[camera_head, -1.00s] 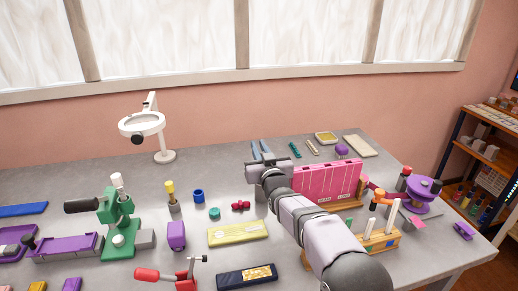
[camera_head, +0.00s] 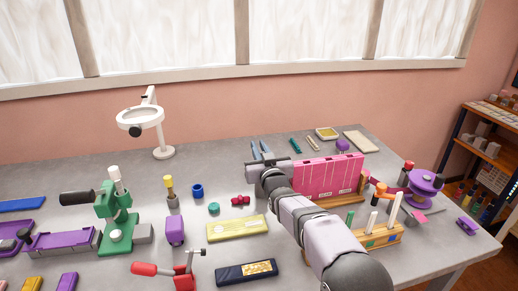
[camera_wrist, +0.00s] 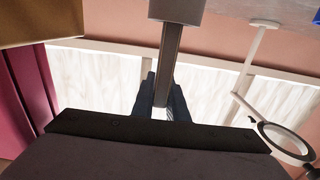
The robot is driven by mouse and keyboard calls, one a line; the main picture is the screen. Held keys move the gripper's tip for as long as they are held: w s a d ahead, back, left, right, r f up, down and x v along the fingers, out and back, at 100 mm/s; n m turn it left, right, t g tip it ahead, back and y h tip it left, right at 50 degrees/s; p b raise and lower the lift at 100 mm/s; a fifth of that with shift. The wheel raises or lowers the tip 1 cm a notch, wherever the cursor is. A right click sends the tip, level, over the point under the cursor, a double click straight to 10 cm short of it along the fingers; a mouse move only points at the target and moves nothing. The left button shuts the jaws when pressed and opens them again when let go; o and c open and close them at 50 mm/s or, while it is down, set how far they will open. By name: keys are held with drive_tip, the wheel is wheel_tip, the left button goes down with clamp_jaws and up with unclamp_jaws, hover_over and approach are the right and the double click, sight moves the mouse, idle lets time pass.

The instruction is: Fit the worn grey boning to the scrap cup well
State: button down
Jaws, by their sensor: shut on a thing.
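My gripper (camera_wrist: 160,95) has two dark blue fingers, shut on a thin dark grey strip, the worn grey boning (camera_wrist: 167,62). The boning runs away from the fingers to a wider light grey piece at the top edge of the wrist view. In the head view my gripper (camera_head: 261,150) is just left of the pink upright rack, its fingers pointing toward the back wall. The boning cannot be made out there. I cannot tell which item is the scrap cup well.
The pink rack (camera_head: 325,174) stands close to the right of my gripper. A white magnifier lamp (camera_head: 164,153), green press (camera_head: 117,220), blue cup (camera_head: 197,191) and yellow case (camera_head: 237,228) are to the left. A wooden peg block (camera_head: 385,238) and purple spool (camera_head: 426,185) are to the right.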

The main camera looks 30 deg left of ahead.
drive_tip(key=shift+f, duration=0.2)
drive_tip(key=shift+f+b, duration=1.05)
drive_tip(key=c, duration=1.7)
unclamp_jaws()
drive_tip(key=shift+r, duration=0.1)
drive_tip(key=shift+o, duration=0.2)
drive_tip(key=shift+s+d, duration=0.15)
drive_tip(key=b+v, duration=0.2)
drive_tip(key=v, duration=0.5)
drive_tip(key=shift+r, duration=0.15)
